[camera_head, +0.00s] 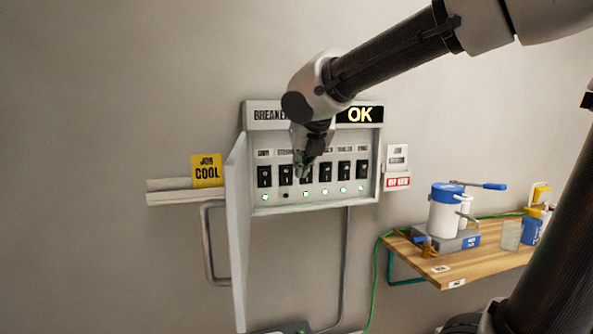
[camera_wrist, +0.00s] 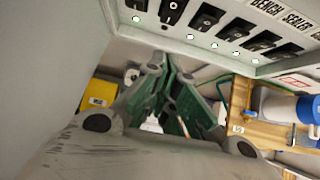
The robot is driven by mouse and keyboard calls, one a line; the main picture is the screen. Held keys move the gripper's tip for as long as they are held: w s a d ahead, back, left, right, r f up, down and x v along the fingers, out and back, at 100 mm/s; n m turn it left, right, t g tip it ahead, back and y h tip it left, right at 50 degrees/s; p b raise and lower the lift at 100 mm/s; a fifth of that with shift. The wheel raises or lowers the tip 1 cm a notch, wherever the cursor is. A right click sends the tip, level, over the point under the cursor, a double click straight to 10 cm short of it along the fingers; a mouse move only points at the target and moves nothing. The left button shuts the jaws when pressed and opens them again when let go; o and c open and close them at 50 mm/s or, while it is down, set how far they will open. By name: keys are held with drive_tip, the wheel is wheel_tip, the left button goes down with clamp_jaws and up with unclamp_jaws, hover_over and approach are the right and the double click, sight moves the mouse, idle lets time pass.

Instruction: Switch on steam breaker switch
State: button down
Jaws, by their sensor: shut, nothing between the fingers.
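The breaker panel (camera_head: 315,203) is an open grey box on the wall with a row of several black switches. The second switch from the left (camera_head: 286,174) has a dark lamp (camera_head: 286,195) under it, while the other lamps are lit. Its small label seems to read steam but is too blurred to be sure. My gripper (camera_head: 304,168) is shut and empty, in front of the panel near the third switch, which it partly covers. In the wrist view the dark green fingers (camera_wrist: 158,65) lie below the switch row (camera_wrist: 172,12); contact with a switch cannot be told.
The panel's open door (camera_head: 238,235) stands out on the left. A yellow sign (camera_head: 207,171) reads JOB COOL, and a display (camera_head: 360,115) reads OK. A wooden shelf (camera_head: 470,268) at right holds a white and blue vessel (camera_head: 446,212) and cups.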

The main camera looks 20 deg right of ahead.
sight(290, 182)
drive_tip(key=x, duration=0.7)
drive_tip(key=w+r+x, duration=0.1)
drive_tip(key=x, duration=0.2)
drive_tip(key=shift+w+f, duration=0.3)
drive_tip(key=shift+f, duration=0.05)
drive_tip(key=shift+w, duration=0.6)
drive_tip(key=shift+w+f, duration=0.1)
drive_tip(key=shift+f, duration=0.05)
drive_tip(key=shift+w+f, duration=0.2)
drive_tip(key=shift+w, duration=0.1)
drive_tip(key=shift+r, duration=0.15)
